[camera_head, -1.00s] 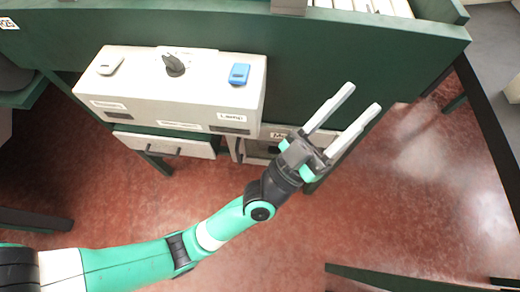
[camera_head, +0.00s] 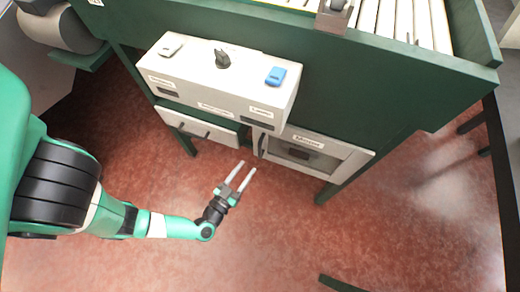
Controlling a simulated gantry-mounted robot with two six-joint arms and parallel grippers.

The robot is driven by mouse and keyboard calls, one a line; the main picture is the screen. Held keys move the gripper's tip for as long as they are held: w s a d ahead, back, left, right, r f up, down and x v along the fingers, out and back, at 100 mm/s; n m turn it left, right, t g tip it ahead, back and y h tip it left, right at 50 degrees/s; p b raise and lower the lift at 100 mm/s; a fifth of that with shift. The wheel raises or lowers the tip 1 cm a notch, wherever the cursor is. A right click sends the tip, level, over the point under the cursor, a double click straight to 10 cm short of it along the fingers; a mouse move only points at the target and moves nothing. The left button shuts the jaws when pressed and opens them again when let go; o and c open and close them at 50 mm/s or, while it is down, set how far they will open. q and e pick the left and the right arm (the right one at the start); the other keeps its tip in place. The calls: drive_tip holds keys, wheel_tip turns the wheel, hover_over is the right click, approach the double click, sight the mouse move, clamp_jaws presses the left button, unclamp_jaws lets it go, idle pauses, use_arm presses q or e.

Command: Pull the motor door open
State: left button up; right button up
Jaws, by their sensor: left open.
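The motor door (camera_head: 346,163) is a light grey framed panel with a dark window, labelled Motor, low on the green machine at centre right. It looks closed. Its dark upright handle (camera_head: 262,146) is at the door's left edge. My left gripper (camera_head: 246,168) is open and empty, with its two pale fingers pointing up toward the door. The fingertips are just below and left of the handle in the picture, apparently apart from it. My right gripper is not in view.
A light grey control box (camera_head: 215,85) with a black knob (camera_head: 222,58) and a blue switch (camera_head: 276,75) juts out above. A drawer (camera_head: 198,128) with a dark handle is left of the door. The red floor in front is clear.

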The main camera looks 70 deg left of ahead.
sight(259, 151)
use_arm(q)
drive_tip(key=b+x, duration=0.3)
drive_tip(key=x, duration=0.6)
drive_tip(key=shift+f+b, duration=0.1)
drive_tip(key=shift+b, duration=0.2)
drive_tip(key=shift+w+a, duration=0.3)
drive_tip(key=shift+w, duration=0.05)
clamp_jaws()
idle(0.6)
